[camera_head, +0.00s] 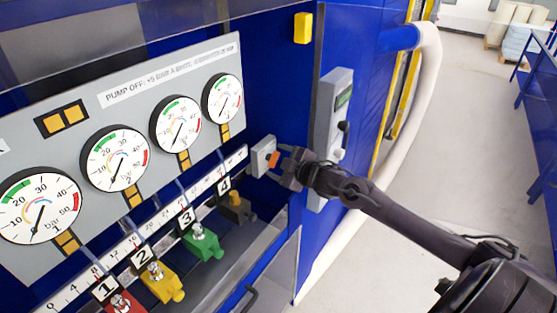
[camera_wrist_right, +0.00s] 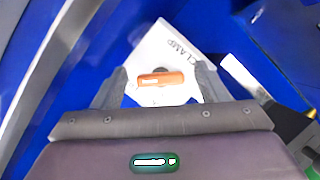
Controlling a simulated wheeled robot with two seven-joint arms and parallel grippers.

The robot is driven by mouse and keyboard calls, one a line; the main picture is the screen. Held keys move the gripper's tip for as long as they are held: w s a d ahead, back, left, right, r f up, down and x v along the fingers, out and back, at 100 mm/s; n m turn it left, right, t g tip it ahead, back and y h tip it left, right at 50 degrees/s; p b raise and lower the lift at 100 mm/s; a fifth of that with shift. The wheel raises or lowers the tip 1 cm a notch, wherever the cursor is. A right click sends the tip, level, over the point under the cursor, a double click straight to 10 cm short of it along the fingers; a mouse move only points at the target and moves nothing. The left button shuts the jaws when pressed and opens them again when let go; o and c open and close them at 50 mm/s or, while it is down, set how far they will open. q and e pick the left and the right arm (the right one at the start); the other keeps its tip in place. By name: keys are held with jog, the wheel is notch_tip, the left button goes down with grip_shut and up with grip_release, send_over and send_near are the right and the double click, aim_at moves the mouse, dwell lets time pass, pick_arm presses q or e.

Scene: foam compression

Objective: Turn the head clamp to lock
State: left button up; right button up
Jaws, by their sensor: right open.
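The head clamp is a pale grey plate (camera_head: 262,156) on the blue machine wall, with an orange handle (camera_head: 273,159) on it. In the right wrist view the plate (camera_wrist_right: 178,48) reads "CLAMP" and the orange handle (camera_wrist_right: 160,79) lies roughly level across the picture. My right gripper (camera_head: 281,163) is open at the clamp. In the wrist view its fingers (camera_wrist_right: 160,84) stand on either side of the handle, with gaps between; I cannot tell how deep they reach. My left gripper is not in view.
Round gauges (camera_head: 116,158) line the grey panel on the left. Below stand numbered red, yellow (camera_head: 163,283), green (camera_head: 203,241) and dark valves. A grey control box (camera_head: 333,130) juts out just right of my gripper. A pale hose (camera_head: 428,90) runs down the right.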

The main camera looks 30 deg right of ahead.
jog(key=shift+w, duration=0.15)
jog(key=shift+c, duration=0.2)
